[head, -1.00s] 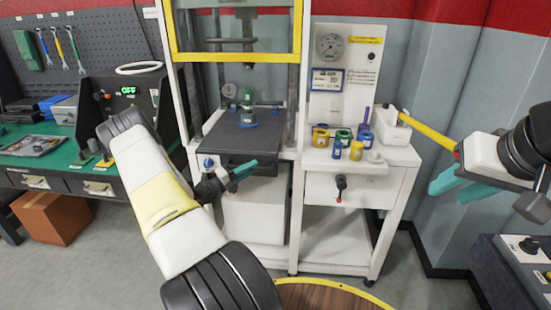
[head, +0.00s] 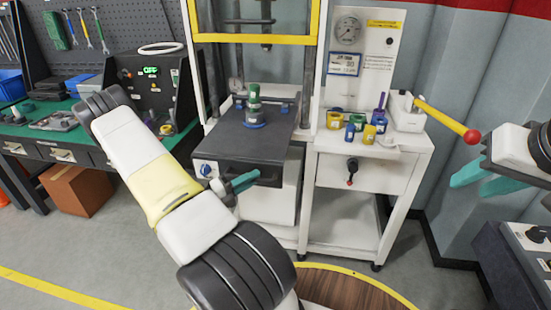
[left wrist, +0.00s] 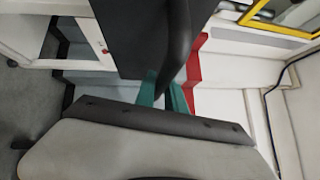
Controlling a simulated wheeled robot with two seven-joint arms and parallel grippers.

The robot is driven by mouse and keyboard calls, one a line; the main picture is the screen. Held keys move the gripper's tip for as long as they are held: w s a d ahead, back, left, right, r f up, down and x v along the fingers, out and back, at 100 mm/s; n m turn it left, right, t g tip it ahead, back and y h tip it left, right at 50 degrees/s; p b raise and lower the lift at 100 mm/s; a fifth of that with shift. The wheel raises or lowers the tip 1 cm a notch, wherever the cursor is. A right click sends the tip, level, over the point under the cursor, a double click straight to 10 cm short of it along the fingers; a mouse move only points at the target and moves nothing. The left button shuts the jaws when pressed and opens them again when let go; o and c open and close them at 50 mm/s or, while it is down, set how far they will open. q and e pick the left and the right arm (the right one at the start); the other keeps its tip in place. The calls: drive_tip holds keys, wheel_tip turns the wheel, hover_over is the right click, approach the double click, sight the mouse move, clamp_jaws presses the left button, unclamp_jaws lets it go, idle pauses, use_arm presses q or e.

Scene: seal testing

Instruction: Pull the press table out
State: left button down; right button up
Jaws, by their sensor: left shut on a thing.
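The press table (head: 249,137) is a dark grey slab standing out in front of the white press frame. A green valve-like part (head: 254,100) stands upright on a blue base on top of it. My left gripper (head: 244,183) is at the table's front face, its teal fingers shut on the dark handle (head: 268,180). The left wrist view shows the teal fingers (left wrist: 165,93) around the curved handle (left wrist: 178,42); the exact contact is partly hidden. My right gripper (head: 485,179) is at the right, empty, with its fingers apart.
A side stand (head: 388,180) right of the press carries several coloured rings and a yellow lever with a red knob (head: 472,136). A green-topped workbench (head: 60,140) stands at the left. The floor in front of the press is partly clear.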

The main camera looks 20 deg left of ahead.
use_arm(q)
drive_tip(key=s+d, duration=0.3)
drive_tip(key=s, duration=1.2)
drive_tip(key=shift+d, duration=0.3)
drive_tip(key=shift+s, duration=0.15)
drive_tip(key=c, duration=1.4)
unclamp_jaws()
drive_tip(key=shift+s+a, duration=0.1)
drive_tip(key=v, duration=0.7)
drive_tip(key=shift+s, duration=0.25)
drive_tip(key=shift+a, duration=0.1)
